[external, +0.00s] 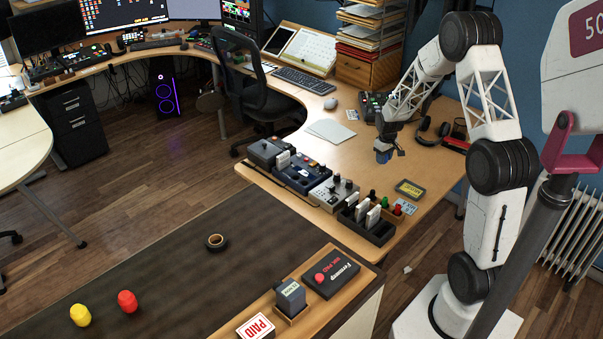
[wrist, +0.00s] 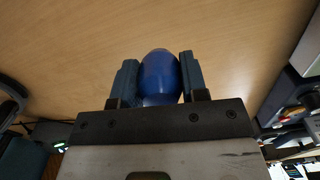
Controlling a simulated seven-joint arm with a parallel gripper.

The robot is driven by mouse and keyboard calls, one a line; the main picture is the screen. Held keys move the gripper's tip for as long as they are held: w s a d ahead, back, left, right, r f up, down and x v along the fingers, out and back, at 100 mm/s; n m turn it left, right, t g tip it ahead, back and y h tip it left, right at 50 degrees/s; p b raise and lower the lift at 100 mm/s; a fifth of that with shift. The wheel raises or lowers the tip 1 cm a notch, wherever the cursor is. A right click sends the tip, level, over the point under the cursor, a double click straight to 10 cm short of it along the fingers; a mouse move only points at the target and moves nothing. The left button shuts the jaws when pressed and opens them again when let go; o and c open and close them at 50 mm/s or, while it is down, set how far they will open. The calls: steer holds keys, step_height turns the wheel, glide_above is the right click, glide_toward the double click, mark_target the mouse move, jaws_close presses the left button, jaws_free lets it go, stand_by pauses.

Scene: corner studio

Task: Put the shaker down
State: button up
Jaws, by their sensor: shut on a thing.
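A blue shaker (wrist: 159,76) is between the two fingers of my gripper (wrist: 158,82) in the wrist view. The fingers are shut on its sides. In the external view my gripper (external: 386,152) is over the wooden desk (external: 335,158), right of the white sheets. The blue shaker (external: 382,157) shows small there below my gripper, mostly covered by it. Bare wood lies behind the shaker in the wrist view. I cannot tell whether the shaker touches the desk.
Headphones (external: 433,132) lie right of my gripper. White sheets (external: 331,130) lie to its left. Several control boxes (external: 303,175) and a black rack (external: 367,222) line the desk's near edge. A yellow shaker (external: 80,315) and a red shaker (external: 127,301) stand on the dark counter.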

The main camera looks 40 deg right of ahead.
steer(key=shift+s+d+f, duration=0.1)
steer(key=shift+d, duration=0.2)
glide_above(370, 152)
steer(key=shift+s+a+f, duration=0.2)
steer(key=shift+s+f, duration=0.1)
steer(key=shift+f, duration=0.4)
stand_by(0.3)
steer(key=shift+w, duration=0.1)
steer(key=shift+w+d, duration=0.15)
steer(key=shift+w+f, duration=0.15)
steer(key=shift+f, duration=1.65)
steer(key=shift+f, duration=0.15)
steer(key=o, duration=0.9)
